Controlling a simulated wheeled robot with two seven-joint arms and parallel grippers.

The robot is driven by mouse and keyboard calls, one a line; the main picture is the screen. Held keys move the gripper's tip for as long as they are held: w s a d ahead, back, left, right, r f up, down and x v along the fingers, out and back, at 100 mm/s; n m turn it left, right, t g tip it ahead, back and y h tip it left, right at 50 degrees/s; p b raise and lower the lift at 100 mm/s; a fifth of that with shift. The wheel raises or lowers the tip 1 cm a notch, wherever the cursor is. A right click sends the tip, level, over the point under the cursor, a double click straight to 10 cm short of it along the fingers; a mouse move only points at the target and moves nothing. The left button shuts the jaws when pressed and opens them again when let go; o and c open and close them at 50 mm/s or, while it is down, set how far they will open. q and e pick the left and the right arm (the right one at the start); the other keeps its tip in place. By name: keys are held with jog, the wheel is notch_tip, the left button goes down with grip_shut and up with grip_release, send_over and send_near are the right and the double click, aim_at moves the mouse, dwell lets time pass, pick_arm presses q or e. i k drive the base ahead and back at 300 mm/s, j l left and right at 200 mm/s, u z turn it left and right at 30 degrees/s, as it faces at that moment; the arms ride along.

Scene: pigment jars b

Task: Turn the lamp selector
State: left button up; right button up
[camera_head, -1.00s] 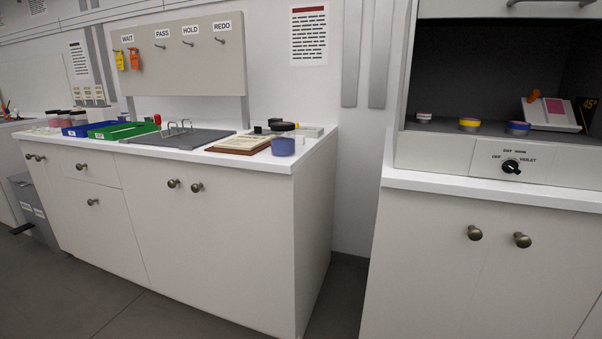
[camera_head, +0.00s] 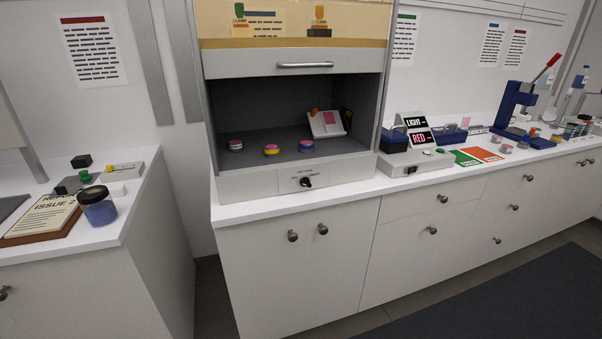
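The lamp selector (camera_head: 306,182) is a black rotary knob on the pale front panel (camera_head: 262,187) of the viewing booth, below its opening. Small lettering surrounds the knob, too small to read now; in the earlier frame it includes OFF, DAY and VIOLET. Which mark the knob points at now cannot be told. The dark booth interior (camera_head: 262,105) holds three lidded jars: a pink-and-white one (camera_head: 236,145), a yellow-banded one (camera_head: 271,149) and a blue-banded one (camera_head: 306,146). A tilted stand (camera_head: 327,124) with a pink patch is behind them. Neither of my grippers is in view.
A clipboard (camera_head: 40,219) and a blue jar with a dark lid (camera_head: 97,206) sit on the left counter. A gap separates it from the booth counter. Right of the booth are a RED display box (camera_head: 417,160), coloured cards (camera_head: 484,155) and a blue press (camera_head: 512,110).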

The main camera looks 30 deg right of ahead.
aim_at(305, 182)
jog(key=l+z, duration=0.1)
jog(key=z, duration=0.3)
jog(key=i+l+z, duration=0.1)
jog(key=z, duration=0.3)
